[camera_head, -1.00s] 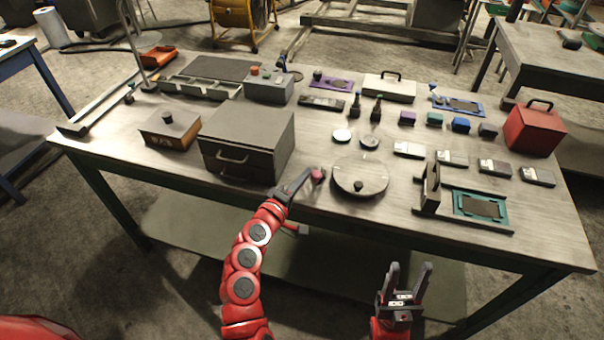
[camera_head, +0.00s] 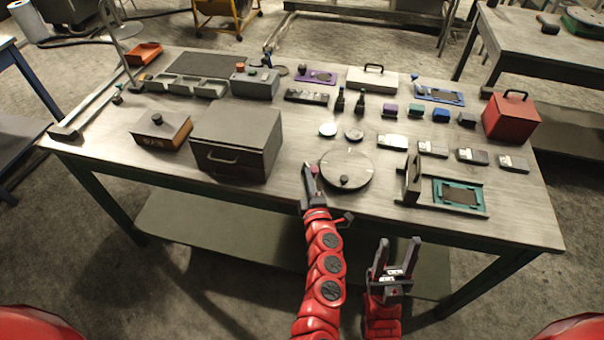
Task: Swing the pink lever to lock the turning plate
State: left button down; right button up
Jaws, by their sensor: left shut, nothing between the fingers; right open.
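The turning plate (camera_head: 349,162) is a round grey disc with a small dark knob on its near side, near the table's front edge. A small bit of the pink lever (camera_head: 315,169) shows at the disc's left, beside my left gripper's fingertips; the rest is hidden. My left gripper (camera_head: 309,172) is shut and empty, just left of the disc. I cannot tell whether it touches the lever. My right gripper (camera_head: 398,241) is open and empty, in front of the table's front edge.
A grey drawer box (camera_head: 236,144) stands left of my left gripper. A teal-framed fixture with an upright plate (camera_head: 460,194) sits right of the disc. Two small round discs (camera_head: 354,134) lie behind the turning plate. Several small blocks stand farther back.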

pick_arm(q)
jog(key=shift+d+y, duration=0.3)
jog(key=shift+w+d+b, duration=0.2)
jog(key=shift+d+b, duration=0.35)
jog(key=shift+d, duration=0.25)
jog(key=shift+a, duration=0.1)
